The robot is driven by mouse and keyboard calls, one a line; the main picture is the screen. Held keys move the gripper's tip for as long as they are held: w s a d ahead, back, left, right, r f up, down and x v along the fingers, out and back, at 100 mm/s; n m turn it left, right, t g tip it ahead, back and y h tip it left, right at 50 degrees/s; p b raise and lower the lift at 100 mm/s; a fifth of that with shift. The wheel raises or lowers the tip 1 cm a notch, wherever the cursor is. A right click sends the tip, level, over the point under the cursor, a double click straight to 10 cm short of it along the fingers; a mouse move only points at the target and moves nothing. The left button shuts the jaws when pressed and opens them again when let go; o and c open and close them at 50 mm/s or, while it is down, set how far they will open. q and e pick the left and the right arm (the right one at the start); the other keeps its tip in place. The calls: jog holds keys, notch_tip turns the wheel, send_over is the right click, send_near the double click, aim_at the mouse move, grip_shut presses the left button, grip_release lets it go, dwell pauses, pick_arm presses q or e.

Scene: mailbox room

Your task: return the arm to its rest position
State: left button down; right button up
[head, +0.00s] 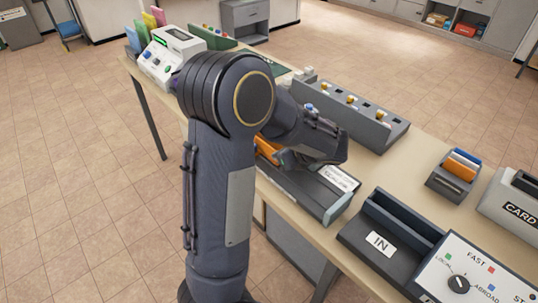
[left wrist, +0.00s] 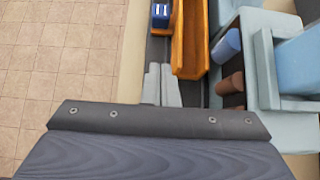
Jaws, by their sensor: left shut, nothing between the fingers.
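My left arm (head: 225,185) rises in the middle of the head view and bends at a large elbow towards the table. My left gripper (head: 282,158) is low over the dark tray with a white label (head: 338,178), close to an orange piece (head: 266,147). In the left wrist view its pale grey fingers (left wrist: 162,84) are together with nothing between them. An orange bar (left wrist: 190,42) is just beyond and right of the fingertips. My arm hides part of the tray in the head view. My right gripper is out of view.
The table also holds a rack of small knobs (head: 350,108), an IN tray (head: 380,243), a dial panel (head: 470,275), a CARD box (head: 515,205), a holder with orange and blue cards (head: 455,175) and a white machine (head: 170,55). Open tiled floor (head: 80,200) is left of the table.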

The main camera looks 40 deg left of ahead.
pick_arm(q)
jog(key=v, duration=0.4)
jog(key=shift+s, duration=0.1)
jog(key=s+d+r+n+t+h, duration=0.3)
jog(key=s+d+n+t+h, duration=0.2)
jog(key=s+d+n+h, duration=0.8)
jog(key=shift+s+d+r+n, duration=0.15)
jog(key=shift+s+d+n, duration=1.4)
jog(key=shift+s+n, duration=1.9)
jog(key=shift+w+n, duration=0.25)
jog(key=shift+w, duration=0.05)
